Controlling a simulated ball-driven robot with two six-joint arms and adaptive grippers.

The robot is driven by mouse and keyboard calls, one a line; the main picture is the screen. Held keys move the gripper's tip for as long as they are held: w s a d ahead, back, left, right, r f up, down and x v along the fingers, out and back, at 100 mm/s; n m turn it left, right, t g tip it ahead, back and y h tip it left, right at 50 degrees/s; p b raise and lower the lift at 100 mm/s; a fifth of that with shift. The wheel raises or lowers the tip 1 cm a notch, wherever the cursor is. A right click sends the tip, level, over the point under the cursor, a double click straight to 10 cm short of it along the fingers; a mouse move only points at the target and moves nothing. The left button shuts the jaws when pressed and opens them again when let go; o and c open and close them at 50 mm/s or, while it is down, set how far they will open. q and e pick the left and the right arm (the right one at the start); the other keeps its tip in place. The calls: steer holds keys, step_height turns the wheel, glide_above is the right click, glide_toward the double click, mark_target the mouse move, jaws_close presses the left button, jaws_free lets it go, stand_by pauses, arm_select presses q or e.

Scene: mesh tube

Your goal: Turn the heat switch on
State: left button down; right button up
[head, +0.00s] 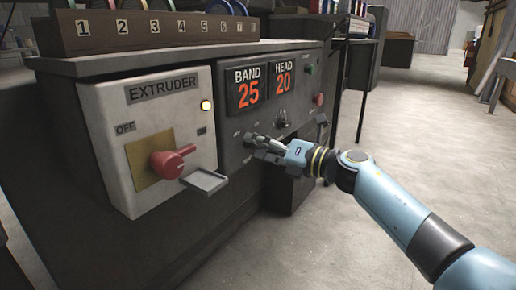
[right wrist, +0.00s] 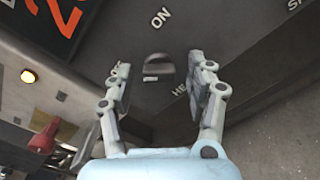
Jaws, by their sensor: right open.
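The heat switch (right wrist: 158,68) is a small grey knob on the dark control panel. It shows in the right wrist view between my fingertips, with "ON" printed above it and a partly hidden label starting "HE" beside it. My right gripper (right wrist: 162,75) is open, with one finger on each side of the knob; I cannot tell if either touches it. In the head view my right gripper (head: 256,148) is at the panel face below the number displays and hides the switch there. My left gripper is not in view.
The extruder box (head: 120,165) with a red lever (head: 172,162), a lit lamp (head: 206,105) and a jutting metal plate (head: 204,181) stands left of my gripper. Displays (head: 248,88) read 25 and 20. Another knob (head: 281,120) is close by. Open floor (head: 420,150) lies to the right.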

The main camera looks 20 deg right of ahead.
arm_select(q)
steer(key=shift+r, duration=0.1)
arm_select(e)
steer(key=shift+w+a, duration=0.2)
steer(key=shift+w, duration=0.05)
jaws_close()
